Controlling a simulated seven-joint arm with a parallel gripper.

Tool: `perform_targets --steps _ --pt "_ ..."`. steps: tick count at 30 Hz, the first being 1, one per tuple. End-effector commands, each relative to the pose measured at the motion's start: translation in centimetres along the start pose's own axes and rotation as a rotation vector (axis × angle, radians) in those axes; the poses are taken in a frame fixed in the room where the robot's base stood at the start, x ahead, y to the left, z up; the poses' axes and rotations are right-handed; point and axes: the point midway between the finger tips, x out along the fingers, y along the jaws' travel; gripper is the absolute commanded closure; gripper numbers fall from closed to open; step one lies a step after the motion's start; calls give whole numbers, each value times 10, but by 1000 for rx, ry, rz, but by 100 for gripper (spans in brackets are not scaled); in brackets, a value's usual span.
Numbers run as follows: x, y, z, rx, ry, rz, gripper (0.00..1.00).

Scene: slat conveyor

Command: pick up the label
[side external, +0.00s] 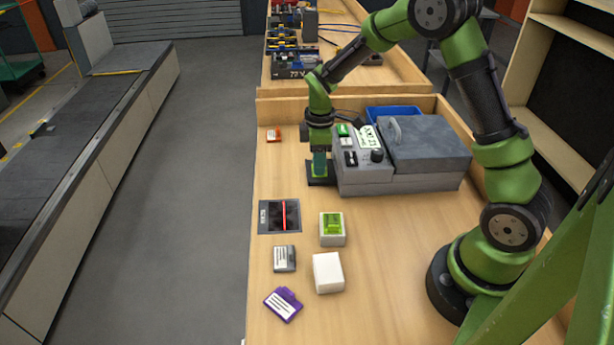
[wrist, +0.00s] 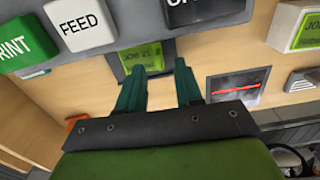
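A green label (wrist: 140,58) with dark "JOB" print lies at the dark outlet at the front of the grey label printer (side external: 365,188), seen in the wrist view just beyond my fingertips. In the side view the label is hidden by my gripper (side external: 320,172), which points down close to the printer's front left edge. In the wrist view my gripper (wrist: 160,66) has its two teal fingers apart with a clear gap and nothing between them. The left fingertip overlaps the label's lower edge in the picture; I cannot tell whether they touch.
The printer has PRINT (wrist: 22,44) and FEED (wrist: 80,20) buttons. A dark scanner plate with a red line (side external: 283,214), a white block with a green label (side external: 332,240), a plain white block (side external: 328,273), and grey (side external: 284,259), purple (side external: 283,304) and orange (side external: 273,135) tags sit on the bench.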

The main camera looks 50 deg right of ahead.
Motion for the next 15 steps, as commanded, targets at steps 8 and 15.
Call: perform_targets --steps 8,15 --pt "21 0 0 0 0 0 65" --pt "20 0 0 0 0 0 79"
